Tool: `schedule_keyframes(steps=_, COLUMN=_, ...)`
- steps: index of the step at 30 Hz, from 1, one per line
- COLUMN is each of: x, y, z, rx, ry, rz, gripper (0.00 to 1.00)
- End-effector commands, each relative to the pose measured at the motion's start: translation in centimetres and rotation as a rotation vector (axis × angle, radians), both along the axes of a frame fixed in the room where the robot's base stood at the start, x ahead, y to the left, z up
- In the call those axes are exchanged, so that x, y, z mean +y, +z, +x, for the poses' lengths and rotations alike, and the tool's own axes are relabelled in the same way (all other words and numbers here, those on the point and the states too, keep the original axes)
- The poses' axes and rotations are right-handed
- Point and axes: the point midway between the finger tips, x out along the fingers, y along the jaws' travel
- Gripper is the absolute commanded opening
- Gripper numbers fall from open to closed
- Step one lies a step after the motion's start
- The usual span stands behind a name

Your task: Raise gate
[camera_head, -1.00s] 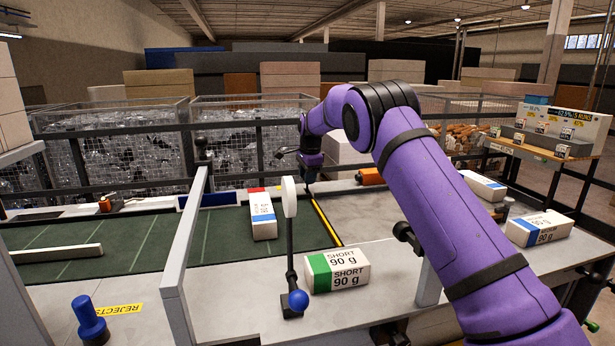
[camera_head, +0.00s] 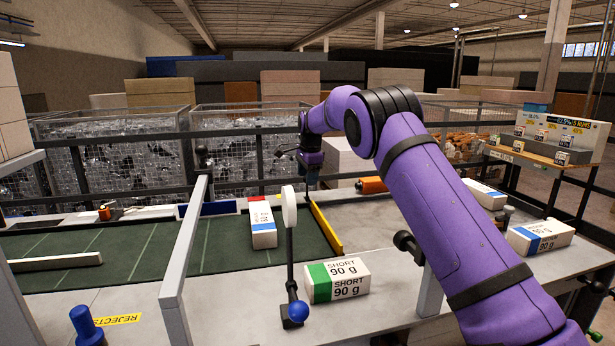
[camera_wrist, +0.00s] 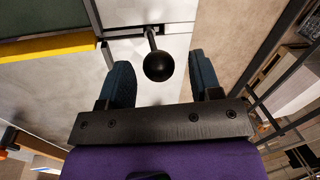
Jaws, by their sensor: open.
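The yellow gate (camera_head: 326,228) stands up as a low wall along the right end of the green belt (camera_head: 215,262). It also shows at the left of the wrist view (camera_wrist: 50,47). A black ball knob (camera_wrist: 159,66) on a short rod lies between the fingers of my gripper (camera_wrist: 161,76) in the wrist view. The fingers are open, with a gap on each side of the knob. In the head view my gripper (camera_head: 312,186) is at the far end of the gate, and the knob cannot be made out there.
An orange cylinder (camera_head: 371,186) lies right of my gripper. Mesh bins (camera_head: 240,145) stand behind.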

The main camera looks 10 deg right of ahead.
Motion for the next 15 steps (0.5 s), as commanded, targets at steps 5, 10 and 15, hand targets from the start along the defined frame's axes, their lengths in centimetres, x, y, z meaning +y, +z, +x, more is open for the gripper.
schedule_keyframes(steps=5, x=-0.1, y=2.6, z=-0.4, rx=-0.005, ry=0.0, rz=0.0, gripper=0.58)
schedule_keyframes(steps=10, x=-0.2, y=5.8, z=-1.0, rx=-0.004, ry=0.0, rz=0.0, gripper=0.58)
schedule_keyframes(steps=15, x=-0.3, y=8.4, z=-1.6, rx=-0.003, ry=0.0, rz=0.0, gripper=0.58)
